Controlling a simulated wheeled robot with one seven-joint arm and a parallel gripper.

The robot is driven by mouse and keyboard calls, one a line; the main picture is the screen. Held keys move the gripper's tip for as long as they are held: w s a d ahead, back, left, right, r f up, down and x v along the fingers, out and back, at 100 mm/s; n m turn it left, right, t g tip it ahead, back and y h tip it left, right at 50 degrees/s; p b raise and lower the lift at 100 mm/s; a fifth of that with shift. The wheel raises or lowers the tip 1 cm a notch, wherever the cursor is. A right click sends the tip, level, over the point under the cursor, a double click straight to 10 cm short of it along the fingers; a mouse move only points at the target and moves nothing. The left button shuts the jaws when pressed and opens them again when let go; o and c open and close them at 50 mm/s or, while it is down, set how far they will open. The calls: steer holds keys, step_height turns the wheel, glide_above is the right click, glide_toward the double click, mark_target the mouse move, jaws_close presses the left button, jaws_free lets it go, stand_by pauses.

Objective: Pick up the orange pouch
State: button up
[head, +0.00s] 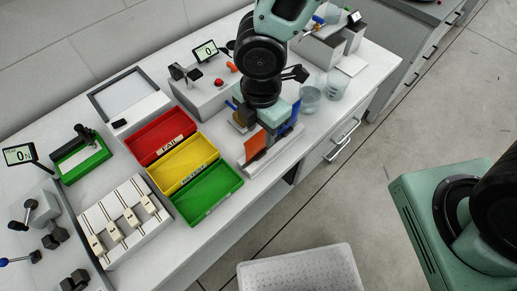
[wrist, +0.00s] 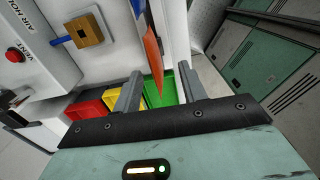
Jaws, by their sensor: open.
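The orange pouch (head: 256,146) stands on edge in a light holder (head: 250,168) near the front edge of the bench in the head view. In the wrist view the orange pouch (wrist: 153,48) is a narrow upright strip, seen nearly edge-on, running down between my two fingers. My gripper (wrist: 159,80) is open, with one finger on each side of the strip in the picture. I cannot tell whether the fingertips reach around it. In the head view my gripper (head: 263,118) is above and just behind the pouch, and its fingers are largely hidden.
A blue item (head: 287,127) stands right of the pouch. Red (head: 152,151), yellow (head: 172,174) and green (head: 192,209) trays lie to the left. Clear cups (head: 311,98) stand on the right. A grey box with a red button (head: 219,82) is behind.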

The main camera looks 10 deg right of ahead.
mark_target(259, 145)
steer(key=shift+w+a+f+p, duration=0.1)
steer(key=shift+w+f+p, duration=0.1)
steer(key=shift+f, duration=1.55)
steer(key=shift+w+a+f+p, duration=0.1)
steer(key=shift+w+f, duration=0.05)
steer(key=shift+f, duration=1.6)
steer(key=shift+f, duration=0.25)
jaws_close()
